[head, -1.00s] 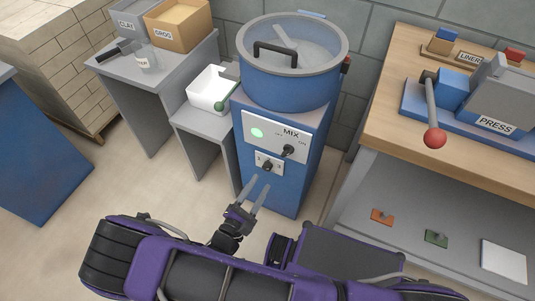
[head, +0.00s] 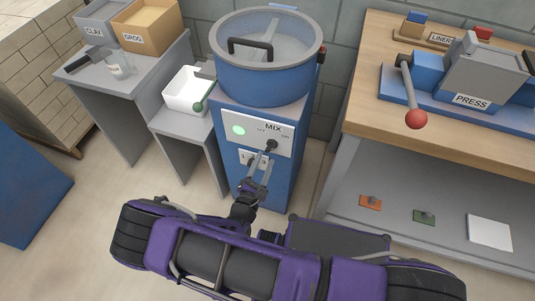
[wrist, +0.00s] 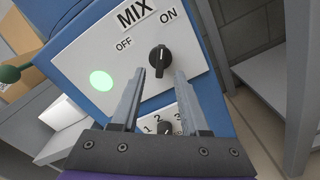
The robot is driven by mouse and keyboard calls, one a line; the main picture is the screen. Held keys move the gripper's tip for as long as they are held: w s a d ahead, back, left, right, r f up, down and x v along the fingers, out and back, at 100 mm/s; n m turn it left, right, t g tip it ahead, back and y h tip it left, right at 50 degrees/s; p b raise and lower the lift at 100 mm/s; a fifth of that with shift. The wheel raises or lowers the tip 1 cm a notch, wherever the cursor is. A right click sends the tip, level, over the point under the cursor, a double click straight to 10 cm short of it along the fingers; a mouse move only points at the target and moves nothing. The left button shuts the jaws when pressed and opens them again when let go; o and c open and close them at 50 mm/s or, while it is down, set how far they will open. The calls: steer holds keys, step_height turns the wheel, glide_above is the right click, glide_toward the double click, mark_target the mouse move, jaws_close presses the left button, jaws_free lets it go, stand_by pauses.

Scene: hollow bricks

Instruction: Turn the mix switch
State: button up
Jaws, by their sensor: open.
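The MIX switch (wrist: 160,60) is a black rotary knob on a white panel (wrist: 75,50), with OFF marked at its upper left and ON at its upper right. It also shows in the head view (head: 271,145). A green lamp (wrist: 101,81) glows left of the knob. My gripper (wrist: 165,73) is open, its two fingers reaching up toward the knob, one on each side of its lower end. I cannot tell whether they touch it. A second knob (wrist: 166,128) with numbers 1, 2, 3 sits lower and is partly hidden by my gripper.
The panel is on a blue mixer stand (head: 230,178) under a blue drum (head: 262,78) with a clear lid. A white tub (head: 184,92) and green-knobbed lever (head: 203,97) are at left. The PRESS bench (head: 370,120) stands at right, its red-knobbed lever (head: 415,118) near the edge.

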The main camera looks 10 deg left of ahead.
mark_target(269, 151)
steer(key=shift+w+d, duration=0.15)
steer(key=shift+w, duration=1.75)
jaws_close()
